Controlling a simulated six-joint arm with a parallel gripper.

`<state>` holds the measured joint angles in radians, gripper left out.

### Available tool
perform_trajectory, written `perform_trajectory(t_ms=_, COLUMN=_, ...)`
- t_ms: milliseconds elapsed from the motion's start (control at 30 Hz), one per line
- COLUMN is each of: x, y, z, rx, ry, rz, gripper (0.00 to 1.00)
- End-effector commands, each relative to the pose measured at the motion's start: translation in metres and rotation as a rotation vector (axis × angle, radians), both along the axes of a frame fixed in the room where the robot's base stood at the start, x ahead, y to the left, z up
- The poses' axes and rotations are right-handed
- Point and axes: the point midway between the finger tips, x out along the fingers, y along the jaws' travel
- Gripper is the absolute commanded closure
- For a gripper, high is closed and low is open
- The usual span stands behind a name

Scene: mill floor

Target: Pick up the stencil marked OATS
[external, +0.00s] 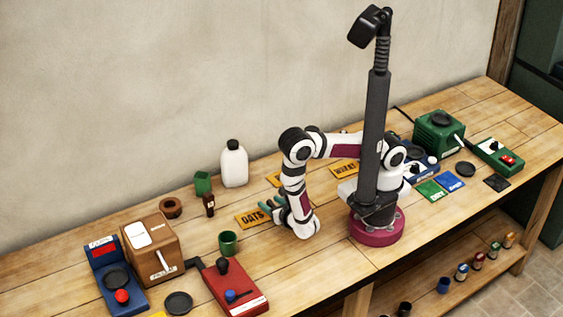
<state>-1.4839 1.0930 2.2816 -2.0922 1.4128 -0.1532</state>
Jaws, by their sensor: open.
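The stencil marked OATS (248,219) is a flat orange-yellow plate with dark letters. It lies on the wooden bench, left of my arm's base. My gripper (267,207), with teal fingers, is open at the right end of the stencil and covers part of that end. I cannot tell whether the fingers touch it or how high they are above it. Another orange-yellow stencil (345,171) lies further back, partly hidden by my arm. A third orange-yellow plate (274,179) shows behind my arm, its marking hidden.
A green mug (228,243) stands in front of the OATS stencil. A small brown bottle (209,205) is just left of it, and a white bottle (234,165) stands behind. A red device (228,288) and a brown box (153,249) are at the front left.

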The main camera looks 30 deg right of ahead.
Motion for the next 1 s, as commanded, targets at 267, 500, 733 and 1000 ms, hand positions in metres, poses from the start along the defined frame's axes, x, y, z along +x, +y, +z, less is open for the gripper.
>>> perform_trajectory(t_ms=267, x=0.027, y=-0.003, z=-0.013, rx=0.000, ry=-0.001, rz=-0.001, gripper=0.45)
perform_trajectory(t_ms=500, x=0.026, y=-0.002, z=-0.012, rx=0.001, ry=-0.001, rz=0.000, gripper=0.67)
perform_trajectory(t_ms=733, x=0.026, y=-0.002, z=-0.012, rx=0.001, ry=-0.001, rz=0.000, gripper=1.00)
perform_trajectory(t_ms=1000, x=0.026, y=-0.002, z=-0.012, rx=0.001, ry=-0.001, rz=0.000, gripper=1.00)
